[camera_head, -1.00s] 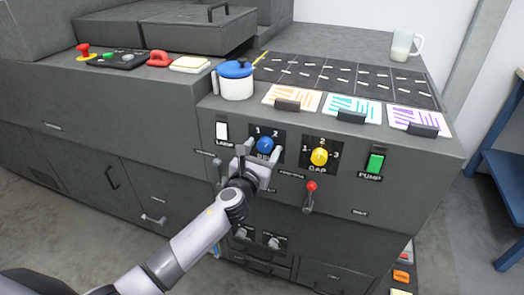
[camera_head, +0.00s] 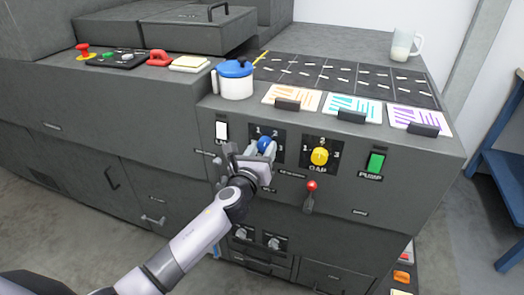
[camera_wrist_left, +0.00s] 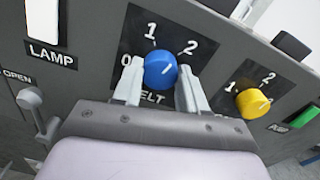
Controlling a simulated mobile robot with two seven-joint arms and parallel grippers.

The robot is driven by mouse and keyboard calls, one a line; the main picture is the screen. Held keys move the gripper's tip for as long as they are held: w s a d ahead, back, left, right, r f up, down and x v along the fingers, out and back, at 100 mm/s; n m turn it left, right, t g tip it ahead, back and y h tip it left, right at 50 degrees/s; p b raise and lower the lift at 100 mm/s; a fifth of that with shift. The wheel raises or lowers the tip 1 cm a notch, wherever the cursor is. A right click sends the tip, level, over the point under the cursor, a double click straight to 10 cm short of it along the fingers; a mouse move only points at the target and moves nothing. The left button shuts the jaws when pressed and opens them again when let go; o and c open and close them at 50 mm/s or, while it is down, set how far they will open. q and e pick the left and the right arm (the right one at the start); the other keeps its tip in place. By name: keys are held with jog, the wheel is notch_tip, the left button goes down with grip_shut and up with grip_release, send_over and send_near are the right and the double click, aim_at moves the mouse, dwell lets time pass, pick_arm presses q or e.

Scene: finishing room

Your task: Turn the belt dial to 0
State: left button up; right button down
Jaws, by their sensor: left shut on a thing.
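The blue belt dial (camera_head: 264,143) sits on a black plate on the machine's front panel, and it also shows in the left wrist view (camera_wrist_left: 160,70). The marks 0, 1 and 2 stand around it. Its pale pointer line appears to lean up and right, toward the 2. My left gripper (camera_head: 260,150) is at the dial from the front. In the left wrist view its two pale fingers (camera_wrist_left: 158,88) are shut on the dial's sides, and the lower dial is partly hidden. My right gripper is not in view.
The yellow gap dial (camera_head: 320,156) is right of the belt dial, and the white lamp switch (camera_head: 222,131) is left. A green pump switch (camera_head: 375,163) is farther right. A red-knobbed lever (camera_head: 311,190) and a grey lever (camera_wrist_left: 30,98) stick out nearby.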

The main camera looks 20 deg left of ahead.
pick_arm(q)
jog(key=n, duration=0.4)
jog(key=shift+n+b, duration=0.3)
jog(key=shift+b, duration=0.05)
jog(key=n, duration=0.3)
jog(key=shift+n, duration=0.3)
jog(key=n, duration=0.3)
jog(key=shift+n+b, duration=0.3)
jog(key=shift+b, duration=0.1)
jog(key=n, duration=0.7)
jog(key=shift+n, duration=0.4)
jog(key=shift+n+h+p, duration=0.3)
jog(key=shift+n+p, duration=0.05)
jog(key=shift+n, duration=1.65)
jog(key=o, duration=1.1)
jog(key=shift+c, duration=0.2)
